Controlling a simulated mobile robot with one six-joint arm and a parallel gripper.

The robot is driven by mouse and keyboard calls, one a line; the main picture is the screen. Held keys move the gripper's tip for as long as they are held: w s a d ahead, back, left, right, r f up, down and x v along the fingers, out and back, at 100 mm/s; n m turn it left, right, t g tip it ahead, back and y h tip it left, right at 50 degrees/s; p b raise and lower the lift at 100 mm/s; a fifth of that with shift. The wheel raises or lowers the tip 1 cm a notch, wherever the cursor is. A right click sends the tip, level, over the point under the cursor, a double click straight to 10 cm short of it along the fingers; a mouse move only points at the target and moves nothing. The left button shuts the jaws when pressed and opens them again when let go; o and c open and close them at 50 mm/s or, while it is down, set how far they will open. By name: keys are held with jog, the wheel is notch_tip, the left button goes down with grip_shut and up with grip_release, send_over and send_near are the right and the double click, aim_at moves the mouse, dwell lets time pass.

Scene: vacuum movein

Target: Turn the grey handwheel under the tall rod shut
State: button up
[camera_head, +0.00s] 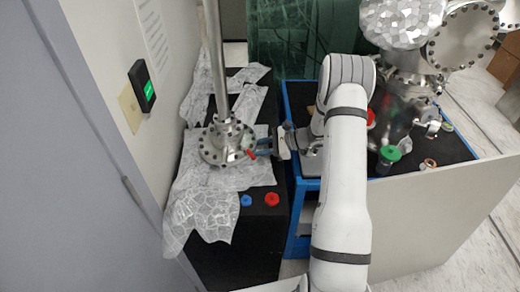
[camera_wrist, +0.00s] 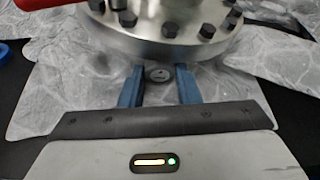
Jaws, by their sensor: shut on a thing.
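The tall rod (camera_head: 215,60) rises from a bolted steel flange (camera_head: 213,155) on the foil-covered bench, left of centre in the head view. The flange also fills the top of the wrist view (camera_wrist: 165,45). In the head view my gripper (camera_head: 262,148) reaches the flange's right side; the handwheel is too small to make out there.
A red handle (camera_head: 250,154) sits just beside my fingers. A blue knob (camera_head: 246,200) and a red knob (camera_head: 272,199) lie on the black bench in front. A blue-framed cart (camera_head: 303,185) with a steel chamber (camera_head: 405,22) stands right. The wall is close on the left.

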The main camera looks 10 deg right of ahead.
jog(key=shift+m, duration=0.3)
jog(key=o, duration=1)
jog(key=shift+c, duration=0.2)
jog(key=shift+d, duration=0.15)
jog(key=b+v, duration=0.2)
jog(key=v, duration=0.5)
jog(key=shift+d+r, duration=0.15)
jog(key=shift+d, duration=0.15)
